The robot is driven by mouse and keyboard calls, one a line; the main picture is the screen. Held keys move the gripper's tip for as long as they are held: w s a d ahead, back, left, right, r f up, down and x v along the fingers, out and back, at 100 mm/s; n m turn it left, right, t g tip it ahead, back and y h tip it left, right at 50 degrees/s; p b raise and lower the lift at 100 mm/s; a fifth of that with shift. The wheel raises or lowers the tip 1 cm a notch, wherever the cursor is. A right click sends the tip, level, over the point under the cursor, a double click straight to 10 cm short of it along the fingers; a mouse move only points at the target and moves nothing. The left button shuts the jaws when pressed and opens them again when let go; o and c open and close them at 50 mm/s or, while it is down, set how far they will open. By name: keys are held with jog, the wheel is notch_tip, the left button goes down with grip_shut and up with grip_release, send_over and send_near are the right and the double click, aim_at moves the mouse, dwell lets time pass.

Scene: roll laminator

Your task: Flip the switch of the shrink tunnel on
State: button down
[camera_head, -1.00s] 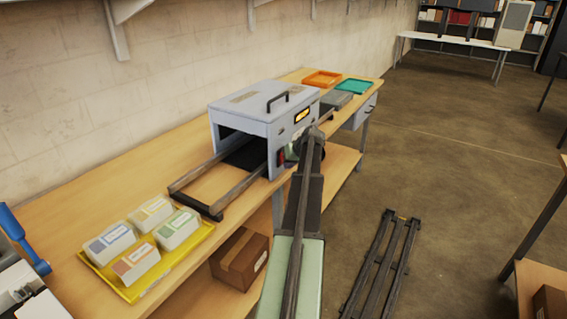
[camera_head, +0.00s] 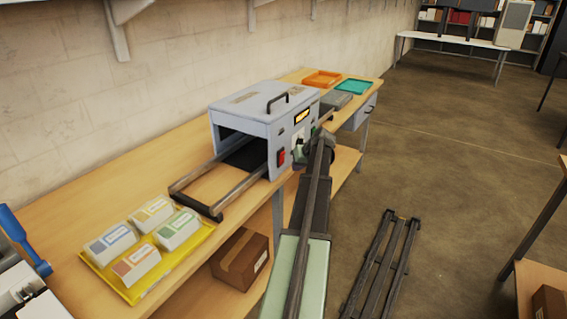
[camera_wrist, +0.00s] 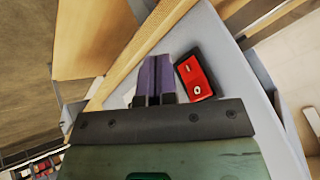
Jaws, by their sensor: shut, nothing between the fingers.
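The shrink tunnel (camera_head: 245,125) is a grey box with a black handle on the workbench. Its red rocker switch (camera_head: 282,157) is on the front face, low and toward the left. In the wrist view the switch (camera_wrist: 195,78) shows "I" and "O" marks in a black frame, just right of my fingers. I cannot tell which side is pressed. My gripper (camera_wrist: 155,80) is shut and empty, its dark purple fingers side by side, near the tunnel's face beside the switch. In the head view my gripper (camera_head: 300,152) is partly hidden by my arm.
A yellow tray (camera_head: 150,292) with several labelled packs sits at the front left of the bench (camera_head: 120,205). Conveyor rails (camera_head: 238,190) stick out of the tunnel's opening. Orange (camera_head: 322,78) and teal (camera_head: 355,86) trays lie behind it. A cardboard box (camera_head: 240,257) is on the lower shelf.

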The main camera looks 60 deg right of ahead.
jog(key=s, duration=0.3)
jog(key=shift+a+r, duration=0.15)
jog(key=shift+r, duration=0.1)
jog(key=w+a+f+g, duration=0.1)
jog(key=w+a, duration=0.3)
jog(key=a, duration=0.9)
jog(key=w+a+f+n+g+y, duration=0.1)
jog(key=w+a+g, duration=0.2)
jog(key=a, duration=1)
jog(key=w+a+f+n+g+y, duration=0.1)
jog(key=w+a, duration=0.5)
jog(key=a, duration=0.8)
jog(key=shift+w+g, duration=0.35)
jog(key=shift+g, duration=0.15)
jog(key=a+n, duration=0.2)
jog(key=a, duration=0.8)
jog(key=w+a+n, duration=0.1)
jog(key=a+n, duration=0.2)
jog(key=a, duration=0.7)
jog(key=a+n+g, duration=0.1)
jog(key=a+n, duration=0.1)
jog(key=a, duration=0.8)
jog(key=shift+w+f+h, duration=0.15)
jog(key=shift+h, duration=0.15)
jog(key=shift+d, duration=0.15)
